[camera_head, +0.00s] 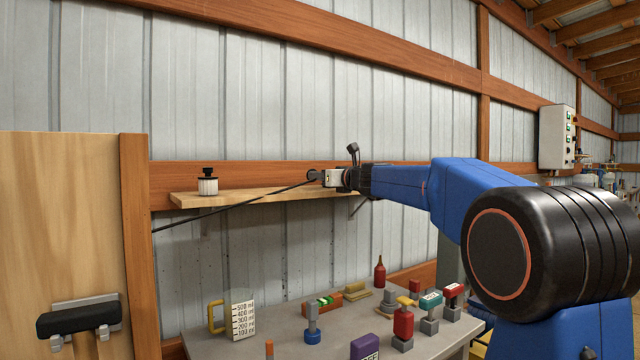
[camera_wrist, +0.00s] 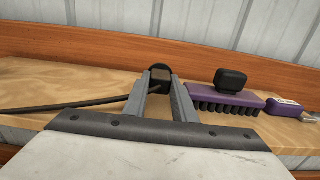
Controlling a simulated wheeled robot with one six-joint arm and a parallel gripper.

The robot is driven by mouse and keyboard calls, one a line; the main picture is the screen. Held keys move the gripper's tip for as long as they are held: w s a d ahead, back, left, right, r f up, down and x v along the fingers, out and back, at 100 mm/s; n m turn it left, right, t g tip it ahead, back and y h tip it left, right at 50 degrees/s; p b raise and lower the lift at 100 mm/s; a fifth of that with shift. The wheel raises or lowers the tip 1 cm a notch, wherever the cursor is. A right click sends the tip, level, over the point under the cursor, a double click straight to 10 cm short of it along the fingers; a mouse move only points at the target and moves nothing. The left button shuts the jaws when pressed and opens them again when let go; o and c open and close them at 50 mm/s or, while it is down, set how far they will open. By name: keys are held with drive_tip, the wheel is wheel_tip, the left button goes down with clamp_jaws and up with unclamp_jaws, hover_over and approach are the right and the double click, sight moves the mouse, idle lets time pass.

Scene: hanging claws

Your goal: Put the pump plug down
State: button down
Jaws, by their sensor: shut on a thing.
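The pump plug is a small round black piece (camera_head: 312,175) with a black cable (camera_head: 230,203) running from it down to the left in the head view. My gripper (camera_head: 322,177) is shut on the plug at the right part of a wooden wall shelf (camera_head: 240,198). In the wrist view the plug (camera_wrist: 160,71) sits between the tips of the two grey fingers (camera_wrist: 160,88), and its cable (camera_wrist: 70,105) runs left across the shelf. The plug looks close to the shelf top; I cannot tell whether it touches.
A purple brush with black bristles (camera_wrist: 238,102) lies on the shelf just right of my gripper, with a smaller purple item (camera_wrist: 284,107) beyond. A white jar with a black top (camera_head: 208,184) stands at the shelf's left. A cluttered grey table (camera_head: 290,338) is below. The shelf's middle looks clear.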

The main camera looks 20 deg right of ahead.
drive_tip(key=shift+d+f, duration=0.15)
drive_tip(key=shift+f, duration=0.8)
drive_tip(key=c, duration=1.5)
unclamp_jaws()
drive_tip(key=shift+f, duration=0.1)
drive_tip(key=shift+o, duration=0.2)
drive_tip(key=shift+s+d, duration=0.15)
drive_tip(key=shift+s, duration=0.15)
drive_tip(key=v, duration=1.1)
drive_tip(key=shift+s, duration=0.2)
